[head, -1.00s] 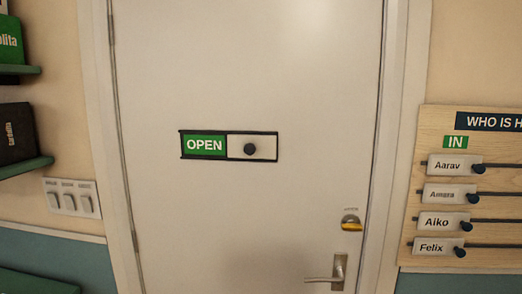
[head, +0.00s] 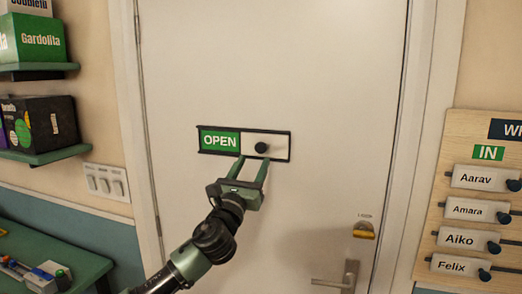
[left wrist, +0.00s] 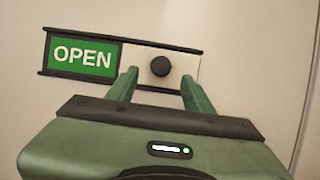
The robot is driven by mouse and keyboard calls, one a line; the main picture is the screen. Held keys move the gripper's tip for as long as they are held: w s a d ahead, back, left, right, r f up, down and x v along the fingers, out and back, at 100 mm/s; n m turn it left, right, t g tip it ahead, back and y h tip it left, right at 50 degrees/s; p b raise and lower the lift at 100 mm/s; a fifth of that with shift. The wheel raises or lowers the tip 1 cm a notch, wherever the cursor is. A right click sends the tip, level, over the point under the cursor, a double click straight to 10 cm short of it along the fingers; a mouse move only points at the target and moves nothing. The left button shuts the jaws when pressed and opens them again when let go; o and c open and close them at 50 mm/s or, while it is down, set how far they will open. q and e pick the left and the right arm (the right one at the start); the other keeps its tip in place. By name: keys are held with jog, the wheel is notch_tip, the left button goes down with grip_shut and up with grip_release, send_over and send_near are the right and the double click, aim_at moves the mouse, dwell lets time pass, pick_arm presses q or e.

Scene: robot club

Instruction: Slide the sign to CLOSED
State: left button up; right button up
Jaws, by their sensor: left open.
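The sliding sign (head: 245,143) is mounted on the white door and shows a green OPEN panel (head: 220,141) on its left. A pale slider plate covers its right half, with a round dark knob (head: 261,147) on it. My left gripper (head: 253,160) is open just below the knob, its fingers pointing up at the sign. In the left wrist view the knob (left wrist: 160,66) shows between and slightly beyond the two fingertips (left wrist: 158,76). I cannot tell whether the fingers touch the plate. No CLOSED text is visible. My right gripper is not in view.
The white door (head: 290,60) has a lever handle (head: 345,278) and a yellow lock (head: 364,229) at lower right. A name board (head: 452,200) hangs at the right. Shelves with boxes (head: 40,120), light switches (head: 106,182) and a green table (head: 60,240) are at the left.

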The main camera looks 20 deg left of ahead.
aim_at(260, 150)
pick_arm(q)
jog(key=p+x, duration=0.1)
jog(key=x, duration=0.4)
jog(key=shift+w+d+r, duration=0.1)
jog(key=shift+w+d, duration=0.05)
jog(key=shift+w, duration=0.15)
grip_shut()
dwell(1.1)
